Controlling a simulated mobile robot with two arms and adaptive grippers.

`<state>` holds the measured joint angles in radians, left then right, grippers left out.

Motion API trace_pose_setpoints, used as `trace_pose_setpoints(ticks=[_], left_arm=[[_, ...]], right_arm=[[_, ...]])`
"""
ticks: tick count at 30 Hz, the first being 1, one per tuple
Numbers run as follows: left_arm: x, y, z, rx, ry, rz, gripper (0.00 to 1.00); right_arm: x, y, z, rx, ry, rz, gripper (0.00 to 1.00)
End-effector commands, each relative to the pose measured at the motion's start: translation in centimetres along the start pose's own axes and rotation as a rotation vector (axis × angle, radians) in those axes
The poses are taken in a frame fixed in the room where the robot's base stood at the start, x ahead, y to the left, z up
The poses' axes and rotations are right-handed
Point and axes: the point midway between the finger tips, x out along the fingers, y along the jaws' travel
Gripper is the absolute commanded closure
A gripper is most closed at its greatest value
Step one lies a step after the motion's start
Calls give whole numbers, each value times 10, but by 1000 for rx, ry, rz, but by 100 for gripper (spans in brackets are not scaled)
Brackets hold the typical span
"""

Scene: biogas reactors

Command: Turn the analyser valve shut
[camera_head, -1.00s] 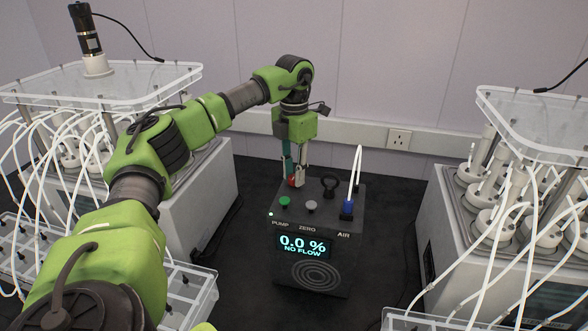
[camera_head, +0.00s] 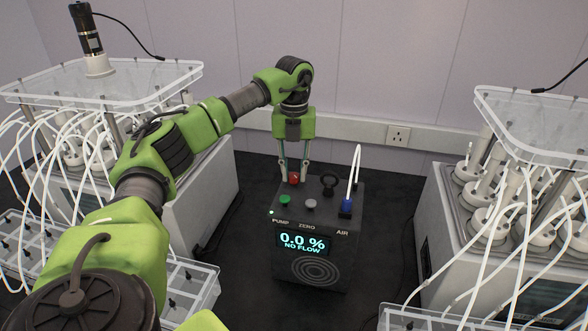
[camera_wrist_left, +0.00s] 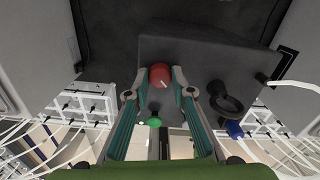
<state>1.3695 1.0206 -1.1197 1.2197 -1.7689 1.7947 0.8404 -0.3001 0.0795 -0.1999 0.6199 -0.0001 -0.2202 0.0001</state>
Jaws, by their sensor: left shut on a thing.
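The analyser (camera_head: 314,262) is a dark box on the black bench, with a lit display reading 0.0 % NO FLOW. Its red valve knob (camera_head: 294,178) is on the top face near the back left. My left gripper (camera_head: 294,172) points down at the knob, with one finger on each side, shut on it. In the left wrist view the red knob (camera_wrist_left: 160,76) sits between the fingertips (camera_wrist_left: 160,80) and shows a short pale line lying diagonally. My right gripper is out of view.
Near the knob are a green button (camera_head: 285,200), a grey button (camera_head: 310,205), a black ring handle (camera_head: 329,184) and a blue connector (camera_head: 346,207) with a white tube. Reactor units with white tubes stand left (camera_head: 190,205) and right (camera_head: 465,235). Dark bench lies clear beside the analyser.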

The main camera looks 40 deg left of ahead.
Motion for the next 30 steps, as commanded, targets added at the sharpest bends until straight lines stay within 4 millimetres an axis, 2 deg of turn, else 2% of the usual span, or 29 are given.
trace_pose_setpoints(ticks=[20, 21, 22, 30], left_arm=[[-2, 0, 2, -58, -6, -3, 99], [-2, 0, 2, -58, -6, -3, 68], [-2, 0, 2, -58, -6, -3, 61], [-1, 0, 1, -56, -2, -1, 61]], right_arm=[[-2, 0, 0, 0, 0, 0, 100], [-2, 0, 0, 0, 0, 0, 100], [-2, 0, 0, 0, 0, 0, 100], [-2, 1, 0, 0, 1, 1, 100]])
